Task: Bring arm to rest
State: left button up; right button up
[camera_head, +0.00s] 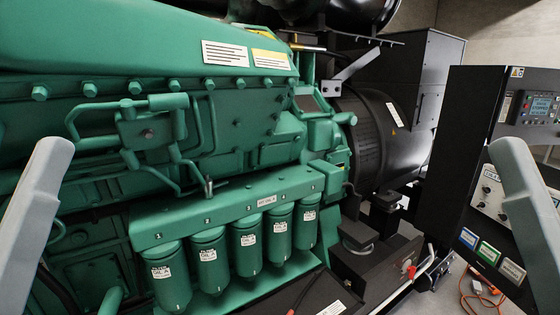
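Two pale grey links of my own arms show, one at the left edge and one at the right edge of the head view. Each rises from the lower part of the picture to a rounded upper end. No gripper fingers show for either arm, so both grippers are out of view. The link on the left overlaps the green engine (150,50) in the picture. The link on the right overlaps the black control panel (462,130). I cannot tell how far the links are from either.
Several green oil filters (247,247) hang below a green rail (228,207). A black generator housing (430,90) stands behind. The panel carries a small display (541,104). An orange cable (478,290) lies on the floor at the lower right.

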pick_arm(q)
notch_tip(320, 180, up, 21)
jog(key=p, duration=1.7)
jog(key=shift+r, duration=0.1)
